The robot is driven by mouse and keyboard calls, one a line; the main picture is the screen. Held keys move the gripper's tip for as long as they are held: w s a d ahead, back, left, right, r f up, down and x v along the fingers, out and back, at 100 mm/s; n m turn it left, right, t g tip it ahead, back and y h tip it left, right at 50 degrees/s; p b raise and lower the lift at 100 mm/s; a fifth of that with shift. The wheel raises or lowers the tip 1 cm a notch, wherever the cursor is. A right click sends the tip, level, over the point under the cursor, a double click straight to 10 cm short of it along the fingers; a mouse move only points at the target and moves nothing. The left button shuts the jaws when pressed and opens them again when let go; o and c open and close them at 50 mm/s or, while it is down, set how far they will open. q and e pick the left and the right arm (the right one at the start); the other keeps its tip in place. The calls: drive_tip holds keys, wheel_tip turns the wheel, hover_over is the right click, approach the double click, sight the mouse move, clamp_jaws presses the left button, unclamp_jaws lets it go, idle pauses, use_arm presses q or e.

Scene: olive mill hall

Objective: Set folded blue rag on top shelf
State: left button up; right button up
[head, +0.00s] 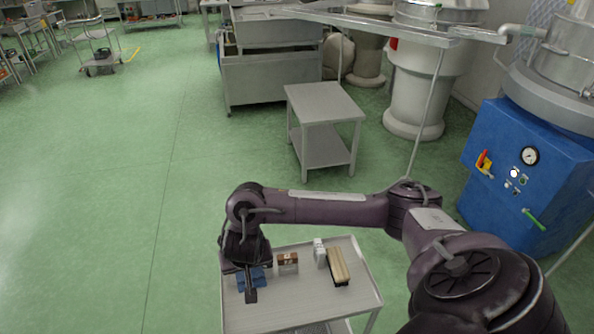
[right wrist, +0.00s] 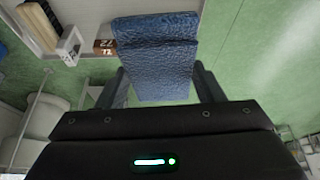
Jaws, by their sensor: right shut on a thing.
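A folded blue rag (right wrist: 155,55) with a rough, wrinkled surface is between the two fingers of my right gripper (right wrist: 160,88), which is shut on it. In the head view the rag (head: 260,278) shows on both sides of the dark gripper (head: 251,290), at the left end of a pale grey trolley's top shelf (head: 320,305). I cannot tell whether the rag touches the shelf or hangs above it. My left gripper is not in view.
On the top shelf stand a brown and white box (head: 288,263), a white item (head: 319,252) and a brush with a wooden back (head: 338,266). The shelf's front part is bare. A steel table (head: 325,103) stands beyond, and a blue machine (head: 528,170) at the right. Green floor lies open at the left.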

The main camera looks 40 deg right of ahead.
drive_tip(key=shift+s+d+f+m, duration=0.3)
drive_tip(key=shift+s+d+f, duration=0.2)
drive_tip(key=shift+s+d, duration=0.25)
drive_tip(key=shift+s+d+f+p, duration=0.25)
drive_tip(key=shift+s+d+p, duration=0.1)
drive_tip(key=shift+d, duration=0.2)
drive_tip(key=b, duration=1.4)
hover_over(269, 306)
drive_tip(key=s, duration=0.1)
drive_tip(key=f, duration=1.5)
drive_tip(key=shift+s+a+f, duration=0.1)
drive_tip(key=shift+s+a, duration=0.05)
drive_tip(key=shift+a, duration=0.25)
wheel_tip(269, 306, down, 5)
drive_tip(key=shift+r+b, duration=0.1)
drive_tip(key=shift+b, duration=1.05)
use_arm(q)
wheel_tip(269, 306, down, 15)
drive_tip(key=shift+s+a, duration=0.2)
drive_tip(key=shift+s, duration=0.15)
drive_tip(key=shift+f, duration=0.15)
use_arm(e)
drive_tip(key=o, duration=0.9)
